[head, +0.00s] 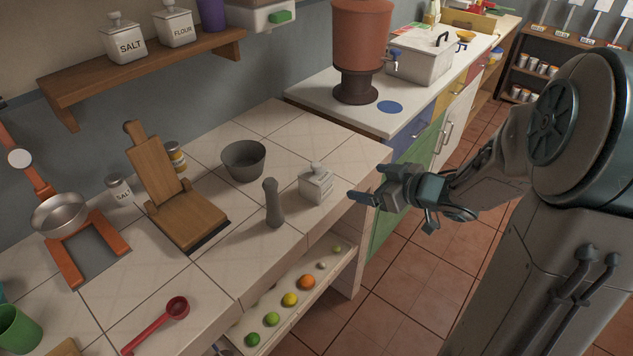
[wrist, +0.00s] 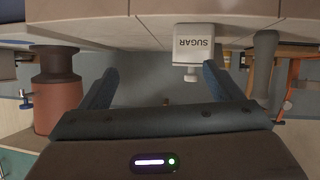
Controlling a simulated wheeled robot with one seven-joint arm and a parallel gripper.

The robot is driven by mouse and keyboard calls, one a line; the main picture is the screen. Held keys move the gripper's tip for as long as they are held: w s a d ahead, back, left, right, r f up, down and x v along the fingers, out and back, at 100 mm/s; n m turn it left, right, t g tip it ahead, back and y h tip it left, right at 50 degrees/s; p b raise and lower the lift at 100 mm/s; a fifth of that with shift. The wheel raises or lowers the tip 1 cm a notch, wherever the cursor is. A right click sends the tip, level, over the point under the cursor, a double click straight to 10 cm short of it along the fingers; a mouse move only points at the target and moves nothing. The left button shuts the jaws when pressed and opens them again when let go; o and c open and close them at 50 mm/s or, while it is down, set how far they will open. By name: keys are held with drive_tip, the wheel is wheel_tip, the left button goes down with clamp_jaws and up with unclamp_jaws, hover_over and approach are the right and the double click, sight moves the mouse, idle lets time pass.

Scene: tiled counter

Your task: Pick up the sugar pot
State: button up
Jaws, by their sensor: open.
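The sugar pot (head: 316,184) is a small white square pot with a knobbed lid. It stands upright on the tiled counter (head: 345,150) near its front right edge. In the wrist view the sugar pot (wrist: 194,48) appears upside down, with the word SUGAR on its face, beyond the fingers and right of the middle between them. My gripper (head: 362,197) is open and empty, just right of the pot at the counter edge. Its two blue fingers (wrist: 167,85) spread apart in the wrist view, and neither visibly holds the pot.
A grey pestle (head: 273,203) stands close left of the pot, and a grey mortar (head: 243,162) behind it. A wooden stand (head: 180,205) is further left. An open drawer (head: 300,300) with several coloured balls juts out below the counter front.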

sight(316, 185)
drive_tip(key=w+a+f, duration=0.1)
drive_tip(key=a+f, duration=0.1)
drive_tip(key=a, duration=0.2)
drive_tip(key=w+a+f+g+y+b, duration=0.1)
drive_tip(key=w+a+f, duration=0.1)
drive_tip(key=a, duration=0.2)
drive_tip(key=w+a+f+n+y+b, duration=0.1)
drive_tip(key=w+a+f, duration=0.1)
drive_tip(key=a, duration=0.2)
drive_tip(key=shift+a+f, duration=0.1)
drive_tip(key=shift+a, duration=0.2)
drive_tip(key=shift+s, duration=0.1)
drive_tip(key=shift+c, duration=0.3)
drive_tip(key=c, duration=1.2)
